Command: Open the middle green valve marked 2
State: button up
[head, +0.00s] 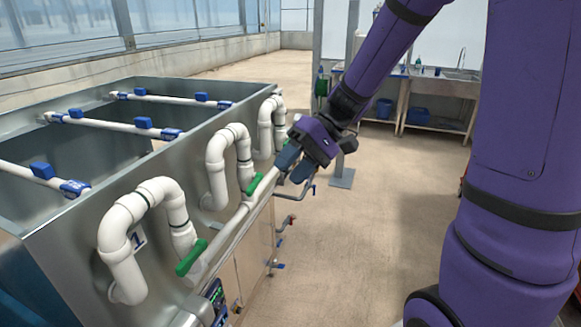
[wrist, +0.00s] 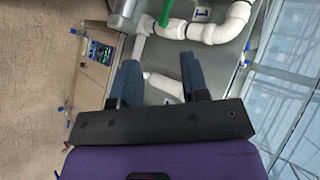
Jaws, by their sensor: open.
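The middle green valve handle (head: 255,183) sits on the white pipe below the second white pipe loop (head: 225,150), on the outside of the metal tank. Its number 2 marking cannot be made out. My gripper (head: 294,166) is open and empty, close to the right of this handle and apart from it. In the wrist view my two fingers (wrist: 160,78) are spread, with a piece of white pipe showing between them. A green handle (wrist: 166,12) near a label 1 (wrist: 202,14) shows at the top there. The nearest green handle (head: 191,257) is at lower left in the head view.
The metal tank (head: 60,235) fills the left, with white pipes and blue valves across its top. A small screen panel (head: 217,300) hangs at its near side. Lower taps (head: 278,265) stick out at the side. Open floor lies to the right; a sink bench (head: 440,85) stands behind.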

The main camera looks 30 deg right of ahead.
jog(key=shift+w+f+h, duration=0.2)
jog(key=shift+w+h, duration=0.1)
jog(key=c, duration=0.4)
jog(key=w+n+h, duration=0.1)
jog(key=w, duration=0.1)
jog(key=w+f+n+h, duration=0.1)
jog(key=w+n+h, duration=0.2)
jog(key=w, duration=0.1)
jog(key=shift+w+a+f+t+h, duration=0.1)
jog(key=shift+w+f+t+h, duration=0.2)
jog(key=shift+w+t, duration=0.1)
grip_shut()
notch_tip(320, 180, up, 2)
jog(key=n+t+h, duration=0.3)
jog(key=n, duration=0.1)
send_over(250, 188)
jog(key=s+d, duration=0.1)
jog(key=s, duration=0.2)
jog(key=x, duration=1.2)
jog(key=shift+d, duration=0.4)
jog(key=shift+w+d+f, duration=0.1)
jog(key=shift+w+f, duration=0.05)
jog(key=shift+f, duration=0.65)
jog(key=shift+f+t, duration=0.1)
jog(key=shift+t, duration=0.2)
